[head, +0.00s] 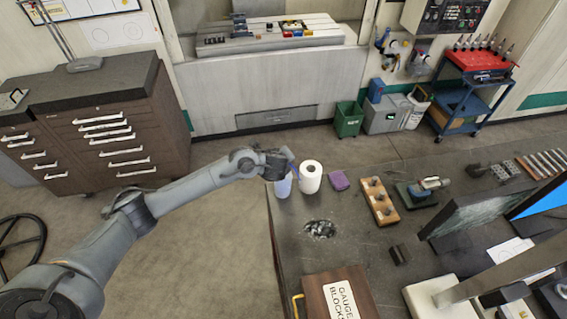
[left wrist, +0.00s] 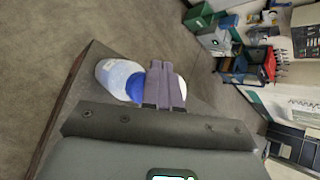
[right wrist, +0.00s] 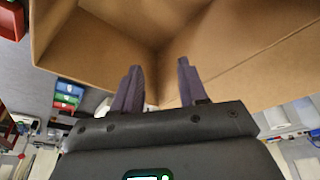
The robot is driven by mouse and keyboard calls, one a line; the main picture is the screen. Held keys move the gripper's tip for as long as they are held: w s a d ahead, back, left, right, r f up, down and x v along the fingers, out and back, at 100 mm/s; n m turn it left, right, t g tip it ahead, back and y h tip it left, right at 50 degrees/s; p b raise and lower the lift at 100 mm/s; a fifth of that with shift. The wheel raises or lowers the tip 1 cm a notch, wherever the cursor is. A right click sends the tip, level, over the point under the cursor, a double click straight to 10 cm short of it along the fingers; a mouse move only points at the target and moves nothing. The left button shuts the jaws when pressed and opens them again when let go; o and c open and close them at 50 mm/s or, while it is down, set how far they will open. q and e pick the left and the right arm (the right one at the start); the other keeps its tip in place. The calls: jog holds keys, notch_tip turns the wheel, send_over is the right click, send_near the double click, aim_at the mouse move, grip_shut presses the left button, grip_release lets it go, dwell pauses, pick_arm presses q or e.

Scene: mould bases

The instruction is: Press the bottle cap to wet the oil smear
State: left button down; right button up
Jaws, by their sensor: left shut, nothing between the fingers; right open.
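A pale translucent bottle (head: 283,187) stands at the left edge of the dark bench, and it also shows in the left wrist view (left wrist: 112,76). Its blue cap (left wrist: 134,88) is beside and partly behind my left fingers there. My left gripper (head: 282,165) is shut and empty, over the top of the bottle; I cannot tell whether it touches the cap. Its closed fingers show in the left wrist view (left wrist: 162,68). The oil smear (head: 320,229) is a dark, glinting patch on the bench in front of the bottle. My right gripper (right wrist: 158,75) is open and empty, outside the head view.
A white paper roll (head: 311,178) stands right beside the bottle. A purple sponge-like block (head: 340,181), a wooden peg block (head: 379,203) and a gauge block box (head: 325,290) lie on the bench. A cardboard box (right wrist: 100,55) is close ahead of my right gripper.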

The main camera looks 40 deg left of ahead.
pick_arm(q)
jog(key=shift+f, duration=0.15)
jog(key=shift+f+b, duration=0.35)
dwell(0.4)
jog(key=shift+s+r+p, duration=0.1)
jog(key=shift+r+p, duration=0.25)
jog(key=shift+p, duration=0.15)
jog(key=shift+d, duration=0.1)
notch_tip(320, 180, up, 6)
jog(key=p, duration=0.5)
jog(key=shift+r+p, duration=0.1)
jog(key=shift+p, duration=0.3)
